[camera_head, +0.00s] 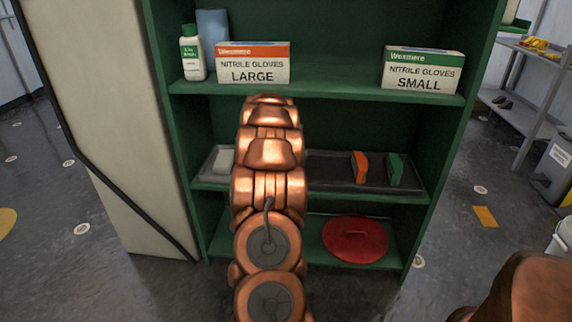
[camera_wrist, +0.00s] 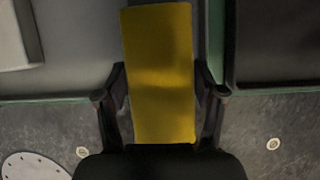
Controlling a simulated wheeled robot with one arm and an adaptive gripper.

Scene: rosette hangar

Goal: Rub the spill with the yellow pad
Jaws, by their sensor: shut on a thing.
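In the wrist view the yellow pad (camera_wrist: 160,75) stands lengthwise between the two dark fingers of my gripper (camera_wrist: 162,92), which is shut on its sides. In the head view my copper arm reaches to the green shelf unit (camera_head: 340,85) and hides both the gripper and the yellow pad. I cannot make out a spill in either view.
Glove boxes (camera_head: 253,63) and a bottle (camera_head: 192,53) stand above. A red round thing (camera_head: 357,239) lies below.

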